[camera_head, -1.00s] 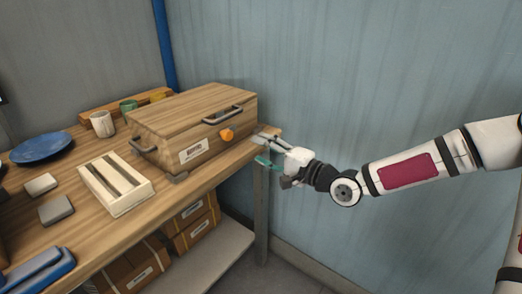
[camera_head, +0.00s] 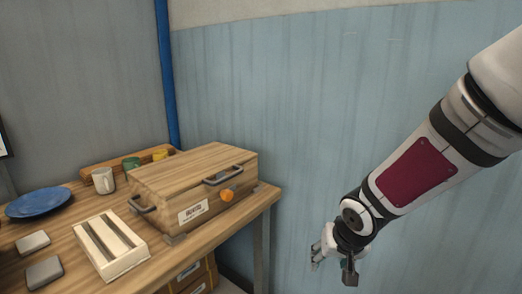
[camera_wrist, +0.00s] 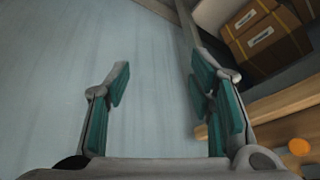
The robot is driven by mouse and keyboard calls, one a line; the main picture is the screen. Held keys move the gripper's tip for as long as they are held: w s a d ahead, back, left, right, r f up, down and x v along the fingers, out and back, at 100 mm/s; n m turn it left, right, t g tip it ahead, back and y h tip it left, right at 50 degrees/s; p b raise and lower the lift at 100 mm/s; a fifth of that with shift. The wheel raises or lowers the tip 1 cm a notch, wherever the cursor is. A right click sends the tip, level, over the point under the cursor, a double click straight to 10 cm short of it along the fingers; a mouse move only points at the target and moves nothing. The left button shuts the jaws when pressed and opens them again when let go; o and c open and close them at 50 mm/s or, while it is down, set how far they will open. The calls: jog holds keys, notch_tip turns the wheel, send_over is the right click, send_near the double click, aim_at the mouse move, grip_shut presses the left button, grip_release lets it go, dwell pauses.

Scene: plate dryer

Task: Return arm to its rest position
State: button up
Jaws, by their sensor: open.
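My gripper (camera_head: 320,252) hangs to the right of the wooden table (camera_head: 262,200), in front of the blue wall, clear of everything. In the wrist view my gripper (camera_wrist: 160,100) shows two teal-padded fingers spread apart with nothing between them. The wooden plate dryer box (camera_head: 195,180) stands on the table with its lid closed. It has dark handles, a label and an orange knob (camera_head: 227,195). The orange knob also shows blurred in the wrist view (camera_wrist: 299,146).
On the table are a blue plate (camera_head: 38,203), a white mug (camera_head: 103,181), a slotted cream rack (camera_head: 110,245) and two grey blocks. Cardboard boxes (camera_wrist: 262,35) sit on the shelf below. The blue wall (camera_head: 340,120) is close behind my arm; space right of the table is free.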

jog(key=s+d+r+g+h, duration=0.1)
jog(key=s+d+r+h, duration=0.2)
jog(key=s+d+r, duration=0.35)
jog(key=s+a+r+n+g+y, duration=0.1)
jog(key=s+a+r, duration=0.15)
jog(key=s, duration=0.95)
jog(key=s+a+r+g+y, duration=0.15)
jog(key=s+r, duration=0.25)
jog(key=s, duration=0.7)
notch_tip(320, 180, up, 14)
jog(key=t+p, duration=0.2)
jog(key=p, duration=1)
jog(key=shift+s+d+t, duration=0.15)
jog(key=shift+d+t, duration=0.2)
jog(key=shift+d, duration=0.05)
